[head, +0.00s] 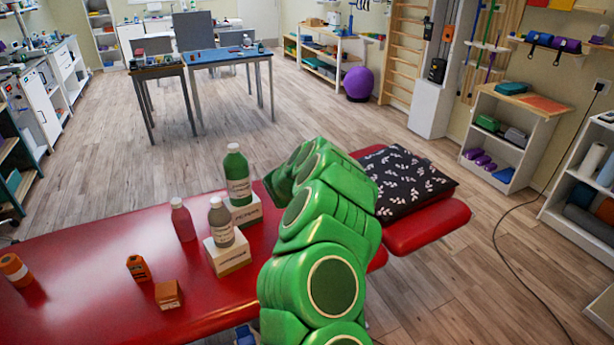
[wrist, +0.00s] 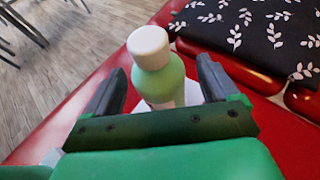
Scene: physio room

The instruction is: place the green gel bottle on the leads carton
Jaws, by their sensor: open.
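The green gel bottle (head: 237,178), with a white cap and pale label, stands upright on the back white carton (head: 245,213) on the red treatment table. It also shows in the wrist view (wrist: 160,82), between the fingers of my gripper (wrist: 158,88). The jaws are open, one on each side of the bottle, with gaps visible. A front carton (head: 229,257) bears a grey-green bottle (head: 221,223) with a light cap. Both cartons have small lettering that I cannot read surely, so I cannot tell which is the leads carton. In the head view my arm hides the gripper.
A pink bottle (head: 182,220) stands left of the cartons. A black leaf-patterned pillow (head: 405,183) lies at right.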

